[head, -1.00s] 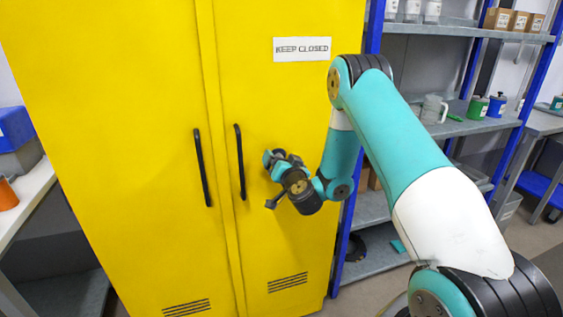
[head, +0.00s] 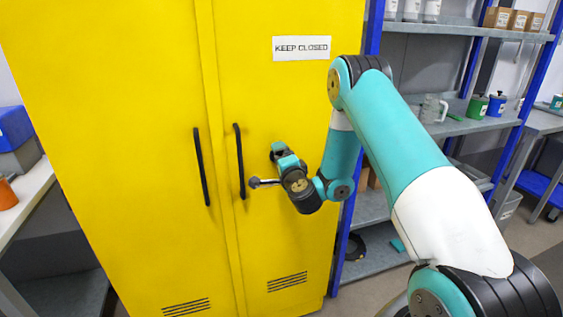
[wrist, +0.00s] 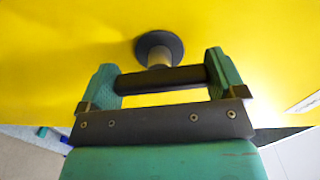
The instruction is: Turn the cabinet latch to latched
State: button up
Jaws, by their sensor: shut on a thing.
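The yellow cabinet (head: 285,100) stands in front of me with both doors closed. Its latch is a black bar (wrist: 160,79) on a short stem with a round dark base (wrist: 159,48), seen in the wrist view. My gripper (wrist: 163,76) has its two teal fingers at the two ends of the bar, shut on it. In the head view my gripper (head: 281,155) is at the right door, right of the black door handles. There my own wrist hides most of the latch, so its exact angle on the door cannot be told.
Two long black door handles (head: 201,167) and (head: 239,161) stand out left of my gripper. A "KEEP CLOSED" sign (head: 301,48) is above. Shelving with blue posts (head: 357,170) is close on the right; a bench (head: 30,190) is at left.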

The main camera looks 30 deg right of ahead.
jog(key=shift+a+f+m, duration=0.1)
jog(key=shift+m, duration=0.9)
jog(key=o, duration=0.6)
jog(key=shift+o, duration=0.2)
